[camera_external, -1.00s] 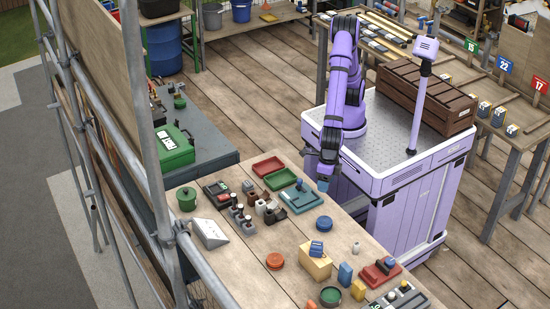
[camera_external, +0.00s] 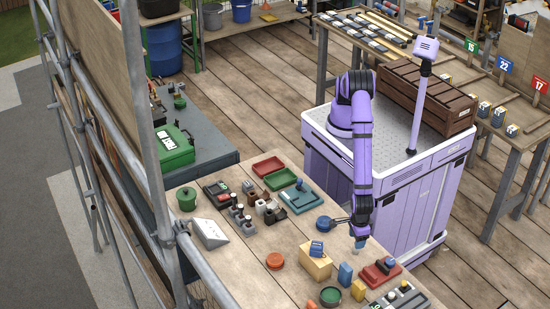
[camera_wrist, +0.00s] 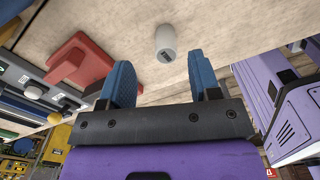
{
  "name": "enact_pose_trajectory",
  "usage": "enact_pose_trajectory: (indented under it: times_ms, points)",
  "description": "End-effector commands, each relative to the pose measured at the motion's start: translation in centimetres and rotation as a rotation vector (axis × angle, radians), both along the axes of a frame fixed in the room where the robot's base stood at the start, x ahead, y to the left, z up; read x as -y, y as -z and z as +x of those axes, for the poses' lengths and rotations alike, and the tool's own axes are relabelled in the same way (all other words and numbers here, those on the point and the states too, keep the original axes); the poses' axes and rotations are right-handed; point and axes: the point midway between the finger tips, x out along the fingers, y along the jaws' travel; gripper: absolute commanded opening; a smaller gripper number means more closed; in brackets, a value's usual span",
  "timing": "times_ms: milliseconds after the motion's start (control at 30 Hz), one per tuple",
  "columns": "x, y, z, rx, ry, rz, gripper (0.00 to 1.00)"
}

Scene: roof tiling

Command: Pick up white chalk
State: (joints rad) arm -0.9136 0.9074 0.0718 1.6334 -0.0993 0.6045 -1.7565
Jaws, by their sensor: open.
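The white chalk (camera_wrist: 165,45) is a short, pale cylinder with a small dark mark on its end. In the wrist view it stands on the wooden table (camera_external: 290,240), just beyond the fingertips and roughly between them. My gripper (camera_wrist: 160,66) has two blue fingers spread apart, with nothing between them. In the external view my gripper (camera_external: 360,240) points down over the right edge of the table, at the chalk's place. I cannot tell the exact gap between fingers and chalk.
A red holder (camera_external: 380,271) stands close by, also left of the chalk in the wrist view (camera_wrist: 82,62).

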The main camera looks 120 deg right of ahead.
Motion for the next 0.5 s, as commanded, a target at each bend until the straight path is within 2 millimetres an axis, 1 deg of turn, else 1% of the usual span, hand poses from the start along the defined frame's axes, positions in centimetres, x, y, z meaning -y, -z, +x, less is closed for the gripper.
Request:
enact_pose_trajectory:
  times_ms: [33, 267, 433, 500]
  points:
    - [0.0, 0.6, -0.1, 0.0, -0.001, -0.001, 0.57]
    - [0.1, 2.0, -0.3, 0.0, -0.001, -0.001, 0.57]
    - [0.4, 4.3, -0.9, 0.0, -0.002, -0.002, 0.57]
    - [0.4, 5.3, -0.8, 0.0, 0.001, -0.001, 0.57]
